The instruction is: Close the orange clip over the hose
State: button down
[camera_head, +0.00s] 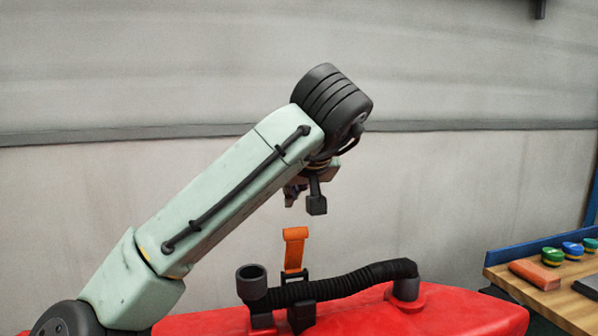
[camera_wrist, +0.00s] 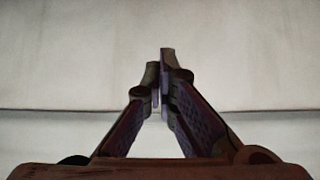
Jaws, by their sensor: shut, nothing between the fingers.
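The orange clip (camera_head: 295,247) stands upright and open above the hose in the head view. Its lower end joins a black holder (camera_head: 301,313). The black ribbed hose (camera_head: 335,284) runs through the holder, between a dark cup-shaped fitting (camera_head: 252,281) on the left and an elbow (camera_head: 404,278) on the right. My gripper (camera_head: 291,201) is above the clip, apart from it, and partly hidden by my arm. In the wrist view my gripper (camera_wrist: 160,58) has its fingertips together with nothing held. Only the wall shows beyond it there.
The hose fittings sit on a red tank (camera_head: 455,318). A wooden bench (camera_head: 545,300) at the right holds an orange block (camera_head: 535,275) and several round coloured caps (camera_head: 553,256). The space between the clip and the grey wall (camera_head: 450,190) looks clear.

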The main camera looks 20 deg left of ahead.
aim_at(295, 253)
jog(key=shift+s+d+f, duration=0.35)
jog(key=shift+s+f, duration=0.05)
jog(key=shift+s, duration=0.2)
jog(key=shift+s+d+f, duration=0.35)
jog(key=shift+s+f, duration=0.05)
jog(key=shift+s, duration=0.2)
jog(key=shift+s+d+f+p, duration=0.2)
jog(key=shift+f+p, duration=0.1)
